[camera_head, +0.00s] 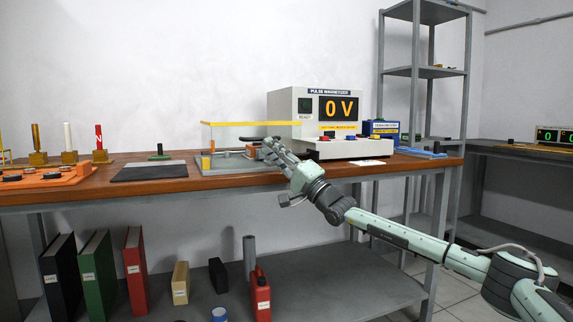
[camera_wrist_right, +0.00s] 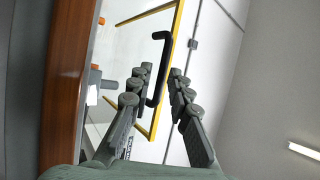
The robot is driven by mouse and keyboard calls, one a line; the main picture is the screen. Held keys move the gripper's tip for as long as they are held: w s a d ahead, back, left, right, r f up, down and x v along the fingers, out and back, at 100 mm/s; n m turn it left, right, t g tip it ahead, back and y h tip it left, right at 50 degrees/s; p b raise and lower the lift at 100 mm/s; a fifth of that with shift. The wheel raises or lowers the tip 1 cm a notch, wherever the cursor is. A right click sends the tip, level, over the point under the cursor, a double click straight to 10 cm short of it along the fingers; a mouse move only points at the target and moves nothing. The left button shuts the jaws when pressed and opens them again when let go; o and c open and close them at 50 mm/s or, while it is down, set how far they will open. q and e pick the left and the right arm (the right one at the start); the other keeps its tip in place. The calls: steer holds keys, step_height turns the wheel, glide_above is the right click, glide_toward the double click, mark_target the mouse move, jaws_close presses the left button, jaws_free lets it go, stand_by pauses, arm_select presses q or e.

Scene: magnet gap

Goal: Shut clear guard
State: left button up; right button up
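The clear guard (camera_head: 250,124) is a see-through panel with a yellow frame, and it stands raised above its grey base (camera_head: 225,164) on the wooden bench. In the right wrist view the yellow frame (camera_wrist_right: 176,40) and the guard's black bar handle (camera_wrist_right: 163,62) show. My right gripper (camera_head: 270,146) is beside the guard's right part, below the yellow edge. Its fingers (camera_wrist_right: 160,71) are apart, with the handle seen between and beyond the fingertips; contact cannot be told. My left gripper is not in view.
The pulse magnetizer (camera_head: 288,104), reading 0 V, stands just behind and right of the guard. A dark mat (camera_head: 150,172) lies left of it, and an orange tray (camera_head: 45,178) is farther left. A blue box (camera_head: 381,128) stands at the right.

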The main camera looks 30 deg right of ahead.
steer(key=v, duration=0.8)
steer(key=shift+w, duration=0.15)
